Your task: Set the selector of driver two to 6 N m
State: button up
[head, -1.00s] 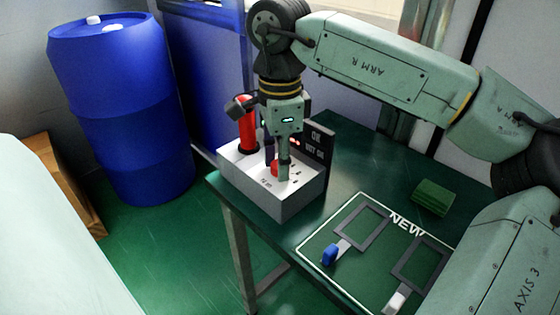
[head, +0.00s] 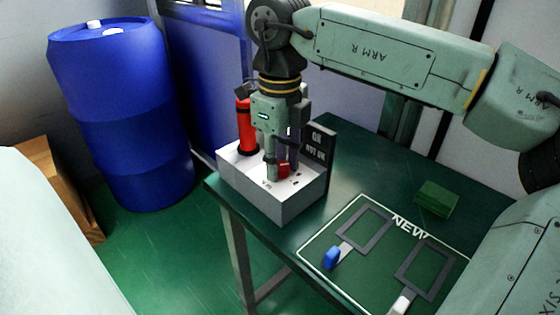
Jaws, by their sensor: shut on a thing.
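A white-topped grey box (head: 282,206) stands at the near left corner of the green table. A red driver (head: 245,128) stands upright at its back left. My gripper (head: 281,171) points down onto the box top. It is shut on a small red selector knob (head: 284,171), partly hidden between the fingers. The scale marks around the knob are too small to read, and I cannot tell its setting. A dark sign (head: 320,146) with pale lettering stands at the right of the box, partly blurred.
On the table (head: 365,165), a white outline marked NEW (head: 408,223) holds two grey frames with a blue-ended tag (head: 331,258) and a white-ended one (head: 401,304). A green block (head: 436,198) lies behind. A blue drum (head: 120,115) stands on the floor left.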

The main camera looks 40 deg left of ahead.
aim_at(280, 165)
jog(key=shift+m, duration=0.6)
jog(key=o, duration=1.2)
jog(key=shift+c, duration=0.2)
notch_tip(280, 165, up, 12)
dwell(0.4)
